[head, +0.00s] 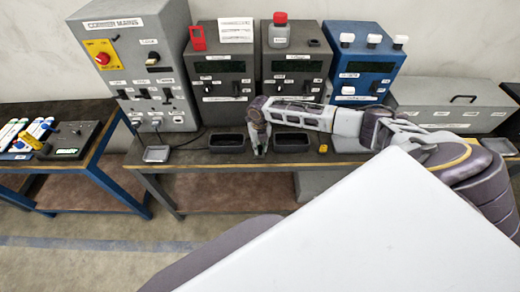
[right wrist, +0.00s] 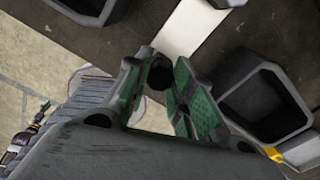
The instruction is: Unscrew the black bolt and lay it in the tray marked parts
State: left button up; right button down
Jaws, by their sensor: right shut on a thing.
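My right gripper (head: 259,150) points down over the bench, between two dark open trays, the left one (head: 227,143) and the right one (head: 291,142). In the right wrist view its green-padded fingers (right wrist: 160,88) are shut on a small dark piece, which looks like the black bolt (right wrist: 160,72). The bolt cannot be made out in the head view. I cannot read a parts mark on either tray. A dark tray (right wrist: 265,102) shows right of the fingers in the right wrist view. My left gripper is not in view.
Several machines stand along the back, among them a grey cabinet (head: 140,65) and a blue unit (head: 363,65). A small grey tray (head: 156,154) lies on the bench at left. A yellow item (head: 323,148) lies near the front edge. A blue-framed table (head: 95,160) stands further left.

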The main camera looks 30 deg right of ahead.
aim_at(259, 147)
jog(key=shift+n, duration=2.2)
jog(key=c, duration=1.1)
grip_release()
jog(key=shift+c, duration=0.2)
notch_tip(259, 147, up, 12)
jog(key=shift+c, duration=0.3)
